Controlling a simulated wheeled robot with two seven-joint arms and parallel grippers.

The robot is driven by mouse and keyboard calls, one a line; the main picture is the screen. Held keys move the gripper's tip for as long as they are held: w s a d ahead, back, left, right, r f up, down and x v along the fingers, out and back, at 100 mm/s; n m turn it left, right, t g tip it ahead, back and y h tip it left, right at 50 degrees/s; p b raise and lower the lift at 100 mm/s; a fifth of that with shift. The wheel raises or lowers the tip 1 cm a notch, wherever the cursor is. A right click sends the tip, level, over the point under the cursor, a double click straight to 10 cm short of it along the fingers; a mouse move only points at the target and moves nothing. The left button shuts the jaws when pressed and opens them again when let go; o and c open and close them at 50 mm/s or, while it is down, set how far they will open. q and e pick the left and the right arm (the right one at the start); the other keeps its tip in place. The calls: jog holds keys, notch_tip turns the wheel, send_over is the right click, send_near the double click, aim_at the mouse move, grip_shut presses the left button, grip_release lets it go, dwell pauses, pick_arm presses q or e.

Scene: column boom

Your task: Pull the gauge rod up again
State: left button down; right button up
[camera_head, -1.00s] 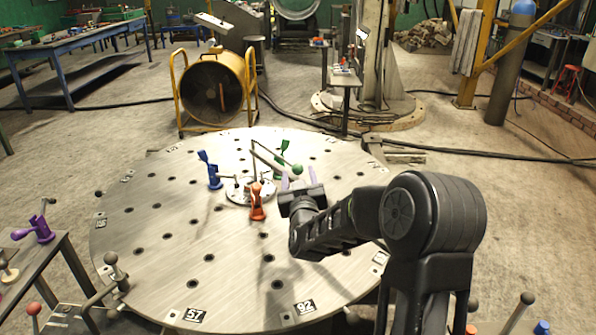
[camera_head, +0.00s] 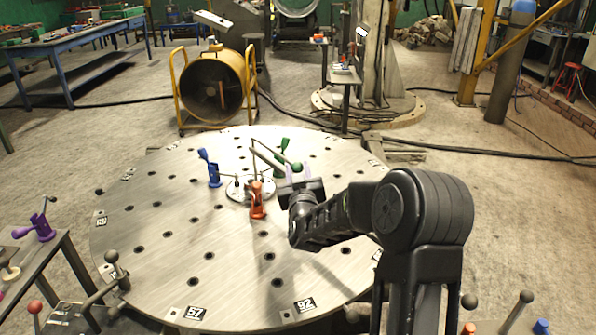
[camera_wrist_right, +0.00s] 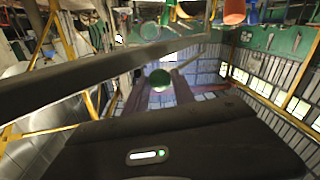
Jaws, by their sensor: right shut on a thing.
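My right gripper (camera_head: 298,174) is over the right side of the hub of the round steel table, its two purple-grey fingers shut on a green ball knob (camera_head: 297,167). In the right wrist view the green ball (camera_wrist_right: 158,78) sits between the fingertips. I take it to be the gauge rod's knob; its shaft is hidden. A thin grey bar (camera_head: 266,156) slants down toward the gripper. A dark bar (camera_wrist_right: 90,75) crosses the wrist view close to the camera. My left gripper is not in view.
Red (camera_head: 257,200), blue (camera_head: 213,170) and green (camera_head: 281,147) clamps stand around the flanged hub (camera_head: 238,190), close to the gripper. The round steel table (camera_head: 160,240) is clear toward its front. A yellow drum fan (camera_head: 215,85) stands behind.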

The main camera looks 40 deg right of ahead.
grip_shut()
dwell(0.5)
jog(key=shift+r, duration=0.15)
notch_tip(320, 180, up, 10)
jog(key=p, duration=0.4)
jog(key=shift+f, duration=0.2)
